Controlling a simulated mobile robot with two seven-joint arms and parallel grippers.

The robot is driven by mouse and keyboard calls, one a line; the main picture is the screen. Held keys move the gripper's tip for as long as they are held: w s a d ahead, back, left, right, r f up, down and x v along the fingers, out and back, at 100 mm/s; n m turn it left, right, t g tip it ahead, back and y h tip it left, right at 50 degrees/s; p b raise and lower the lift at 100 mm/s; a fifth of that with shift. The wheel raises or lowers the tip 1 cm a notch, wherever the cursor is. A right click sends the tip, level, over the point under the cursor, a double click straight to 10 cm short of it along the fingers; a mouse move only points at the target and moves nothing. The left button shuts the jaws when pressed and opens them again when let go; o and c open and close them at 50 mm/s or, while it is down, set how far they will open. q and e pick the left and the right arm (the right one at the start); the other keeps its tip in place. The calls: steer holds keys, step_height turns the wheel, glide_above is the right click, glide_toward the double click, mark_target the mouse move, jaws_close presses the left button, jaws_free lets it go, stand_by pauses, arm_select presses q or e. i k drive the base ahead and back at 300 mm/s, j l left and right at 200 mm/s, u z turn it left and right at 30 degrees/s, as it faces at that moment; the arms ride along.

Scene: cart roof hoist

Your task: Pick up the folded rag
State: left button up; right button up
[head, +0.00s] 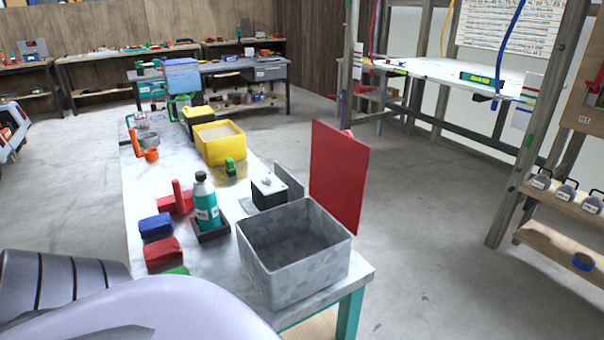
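Several small cloth-like blocks lie at the near left of the long workbench (215,265): a blue one (157,226), a red one (163,252) and a green one (177,270). They look like folded rags, but I cannot tell for sure. The green one is mostly hidden behind my own arm at the lower left. Neither of my grippers is in view.
Beside the blocks stand a teal bottle (206,203) in a dark tray and a red tool (178,198). A grey open box (293,275) is at the near end, by an upright red panel (338,175). A yellow bin (221,145) is farther back. Open floor lies right.

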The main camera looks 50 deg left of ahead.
mark_target(157, 253)
steer(key=u, duration=1.25)
steer(key=i+l+u, duration=0.15)
steer(key=u, duration=0.35)
steer(key=l+u, duration=0.35)
steer(key=u, duration=0.15)
steer(key=l+u, duration=0.65)
steer(key=k+l+u, duration=0.1)
steer(key=l+u, duration=0.2)
steer(key=l, duration=0.5)
steer(key=k+l, duration=0.1)
steer(key=l, duration=0.7)
steer(key=k+l, duration=0.15)
steer(key=l, duration=0.2)
steer(key=u, duration=0.05)
